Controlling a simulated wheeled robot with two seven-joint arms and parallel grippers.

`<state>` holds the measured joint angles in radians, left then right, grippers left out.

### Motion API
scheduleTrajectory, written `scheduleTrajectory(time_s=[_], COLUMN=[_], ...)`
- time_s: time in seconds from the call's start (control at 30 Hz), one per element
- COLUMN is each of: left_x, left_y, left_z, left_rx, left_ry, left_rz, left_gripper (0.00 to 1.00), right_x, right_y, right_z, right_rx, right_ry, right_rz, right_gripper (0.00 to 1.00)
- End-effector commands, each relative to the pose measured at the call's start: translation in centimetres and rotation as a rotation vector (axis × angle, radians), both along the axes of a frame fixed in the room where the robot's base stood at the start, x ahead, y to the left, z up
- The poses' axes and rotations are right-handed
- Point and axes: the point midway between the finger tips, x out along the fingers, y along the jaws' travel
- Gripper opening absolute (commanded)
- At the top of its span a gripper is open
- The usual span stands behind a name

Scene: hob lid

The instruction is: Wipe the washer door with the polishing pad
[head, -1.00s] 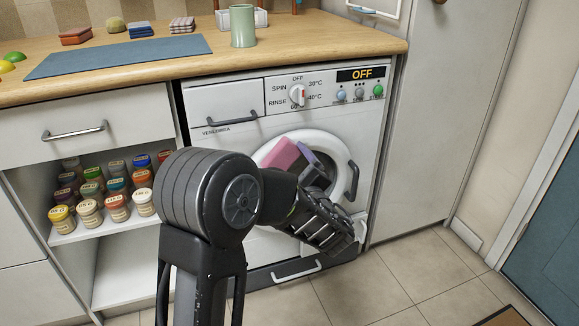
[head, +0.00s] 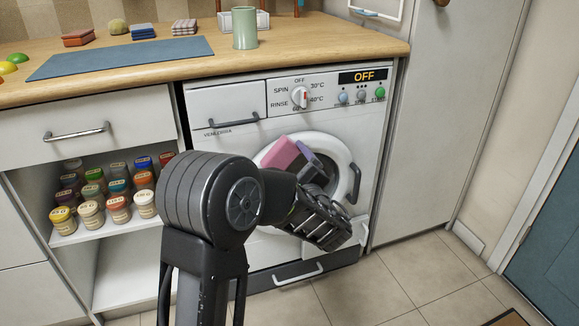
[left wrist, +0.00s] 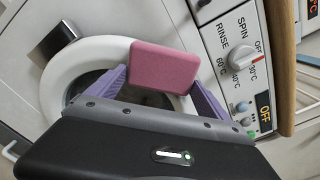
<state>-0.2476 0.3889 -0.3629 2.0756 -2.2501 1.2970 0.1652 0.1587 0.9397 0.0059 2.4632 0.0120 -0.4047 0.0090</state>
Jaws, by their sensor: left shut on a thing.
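The washer door (head: 345,160) is a round white ring with dark glass and a dark handle on its right, closed on the washer front. It also shows in the left wrist view (left wrist: 57,88). My left gripper (head: 298,157) has purple fingers and is shut on a pink polishing pad (head: 278,153), in front of the upper left of the door. In the left wrist view the pad (left wrist: 165,66) sits between the fingertips, over the ring's edge. I cannot tell whether it touches the door. My left wrist hides the lower door. My right gripper is not in view.
The washer's control panel (head: 325,90) with knob and buttons lies above the door. The wooden counter (head: 300,48) holds a blue mat (head: 120,57), a green mug (head: 244,28) and several small cloths and scrubbers. Jars stand on the open shelf (head: 75,236) at left.

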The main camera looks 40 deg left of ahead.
Motion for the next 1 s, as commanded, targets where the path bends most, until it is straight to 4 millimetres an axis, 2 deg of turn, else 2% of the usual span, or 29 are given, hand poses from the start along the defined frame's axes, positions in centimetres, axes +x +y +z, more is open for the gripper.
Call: scheduleTrajectory(time_s=[0.27, 0.7, 1.0], left_x=[0.3, 2.7, 2.8], left_y=[0.2, -1.8, -1.9], left_z=[0.0, 0.0, 0.0], left_rx=[0.000, 0.001, 0.000], left_ry=[0.001, 0.001, 0.000], left_rz=[-0.001, -0.001, 0.000], left_gripper=[0.58, 0.58, 0.58], right_x=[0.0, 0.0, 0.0], right_y=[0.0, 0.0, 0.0], right_z=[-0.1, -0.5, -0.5], right_rx=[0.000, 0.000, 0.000], right_ry=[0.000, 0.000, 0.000], right_rz=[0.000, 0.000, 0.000], right_gripper=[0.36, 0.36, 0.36])
